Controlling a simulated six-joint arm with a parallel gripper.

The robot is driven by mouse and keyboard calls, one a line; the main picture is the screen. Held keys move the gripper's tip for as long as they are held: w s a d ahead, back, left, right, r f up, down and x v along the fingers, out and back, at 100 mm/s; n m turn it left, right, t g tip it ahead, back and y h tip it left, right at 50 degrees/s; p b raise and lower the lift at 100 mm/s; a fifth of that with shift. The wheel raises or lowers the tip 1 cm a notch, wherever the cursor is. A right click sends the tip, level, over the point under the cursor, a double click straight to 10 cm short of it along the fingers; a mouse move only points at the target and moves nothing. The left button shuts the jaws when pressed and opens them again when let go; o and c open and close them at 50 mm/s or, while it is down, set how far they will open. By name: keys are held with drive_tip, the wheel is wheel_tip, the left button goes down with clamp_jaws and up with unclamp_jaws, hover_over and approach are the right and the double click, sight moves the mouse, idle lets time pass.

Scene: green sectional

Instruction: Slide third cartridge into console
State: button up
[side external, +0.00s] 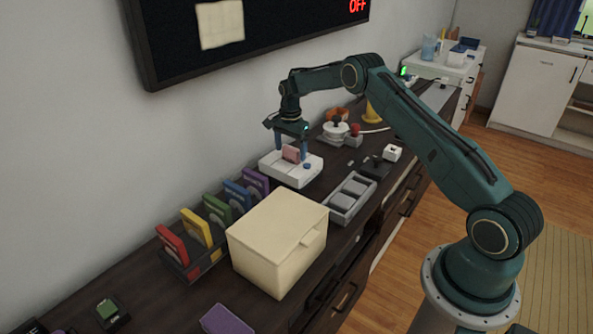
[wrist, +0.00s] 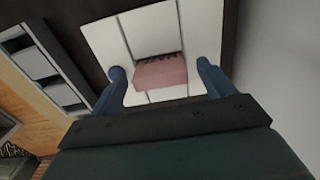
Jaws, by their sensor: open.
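The white console (side external: 281,170) stands on the dark cabinet top near the wall. A pink cartridge (side external: 291,154) stands upright in the console's top slot; in the wrist view the pink cartridge (wrist: 160,74) shows with the slot's dark edge beside it. My gripper (side external: 292,151) is open above the console, its blue fingers on either side of the pink cartridge; in the wrist view gaps show between both fingers and it. A dark rack (side external: 207,263) holds a red (side external: 172,245), a yellow (side external: 196,228), a green (side external: 217,209), a blue (side external: 238,195) and a purple cartridge (side external: 257,181).
A cream lidded box (side external: 277,245) stands between the rack and the cabinet's front edge. A grey compartment tray (side external: 350,198) lies in front of the console. A white-and-dark joystick item (side external: 336,130) stands behind it. A wall screen (side external: 250,35) hangs above.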

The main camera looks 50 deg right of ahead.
wheel_tip(320, 180, up, 14)
idle(0.7)
drive_tip(key=shift+a, duration=0.1)
drive_tip(key=s+a+r+n+t, duration=0.1)
drive_tip(key=s+a+r+n, duration=0.4)
drive_tip(key=s+a+r, duration=0.4)
drive_tip(key=s+a+r+n+t, duration=0.2)
drive_tip(key=s+a+r+n, duration=0.2)
drive_tip(key=s+a+r, duration=0.5)
drive_tip(key=s+a+f+n+t, duration=0.1)
drive_tip(key=s+n, duration=0.3)
drive_tip(key=s, duration=0.7)
drive_tip(key=s+a+f+n+t, duration=0.1)
drive_tip(key=s+n, duration=0.4)
drive_tip(key=s, duration=0.7)
drive_tip(key=a+f, duration=0.1)
drive_tip(key=a, duration=0.1)
drive_tip(key=shift+a+f+t, duration=0.25)
drive_tip(key=shift+a+t, duration=0.05)
drive_tip(key=shift+a, duration=0.1)
